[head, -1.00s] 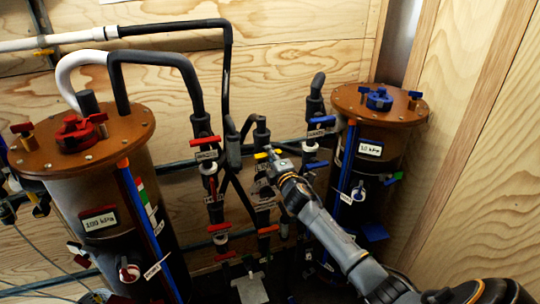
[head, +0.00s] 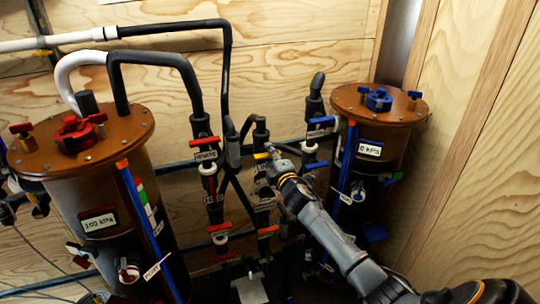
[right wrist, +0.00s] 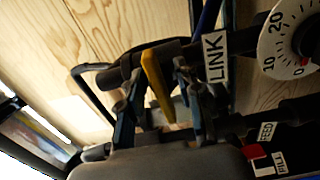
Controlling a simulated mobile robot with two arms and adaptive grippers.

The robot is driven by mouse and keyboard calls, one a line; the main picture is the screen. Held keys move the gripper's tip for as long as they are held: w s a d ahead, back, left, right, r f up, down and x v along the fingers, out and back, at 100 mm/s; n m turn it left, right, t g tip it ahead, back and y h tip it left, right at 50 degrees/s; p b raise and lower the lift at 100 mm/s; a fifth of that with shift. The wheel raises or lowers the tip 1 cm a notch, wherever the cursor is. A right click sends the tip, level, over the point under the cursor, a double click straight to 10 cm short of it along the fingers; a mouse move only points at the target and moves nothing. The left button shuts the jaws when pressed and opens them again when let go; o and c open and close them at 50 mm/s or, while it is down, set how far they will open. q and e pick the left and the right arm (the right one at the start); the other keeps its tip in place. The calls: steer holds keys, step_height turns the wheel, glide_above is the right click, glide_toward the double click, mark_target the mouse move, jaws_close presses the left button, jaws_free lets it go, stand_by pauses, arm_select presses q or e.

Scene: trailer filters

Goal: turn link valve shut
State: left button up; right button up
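The link valve's yellow handle (head: 261,156) shows in the head view among the pipes between the two filter tanks. In the right wrist view the yellow handle (right wrist: 157,86) stands tilted beside the white LINK label (right wrist: 215,58). My right gripper (head: 272,152) reaches it from the lower right. In the right wrist view its fingers (right wrist: 160,105) are apart, with the handle between them and a visible gap on the label side. Contact with the handle is unclear. My left gripper is not in view.
The red-capped tank (head: 85,150) stands left and the blue-capped tank (head: 380,105) right. Red-handled valves (head: 204,141) and a blue-handled valve (head: 321,120) flank the link valve closely.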

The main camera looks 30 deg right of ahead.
steer(key=shift+s, duration=0.15)
steer(key=v, duration=1.1)
steer(key=shift+s, duration=0.35)
steer(key=shift+f, duration=0.1)
steer(key=s+a+f+m+g+y, duration=0.1)
steer(key=s+f+m+g, duration=0.2)
steer(key=f, duration=1)
steer(key=s+a+f+m+g, duration=0.15)
steer(key=s+f, duration=0.45)
steer(key=f, duration=0.6)
steer(key=s+a+f+m+g+y, duration=0.15)
steer(key=s+f+g, duration=0.25)
steer(key=f, duration=0.9)
steer(key=s+a+f+m+g, duration=0.2)
steer(key=s+a+f, duration=0.2)
steer(key=s+f, duration=0.3)
steer(key=s+a+f+m+g+y, duration=0.1)
steer(key=s+a+f, duration=0.4)
steer(key=s, duration=1.2)
steer(key=s+a+f+m+g+y, duration=0.1)
steer(key=s+a+f+m+g, duration=0.2)
steer(key=s+f, duration=0.6)
steer(key=s+a+g, duration=0.1)
steer(key=s+g, duration=0.1)
steer(key=s, duration=0.1)
steer(key=shift+s+a+f+m+b, duration=0.2)
steer(key=shift+s+f+m+b, duration=0.1)
steer(key=shift+s+b, duration=0.1)
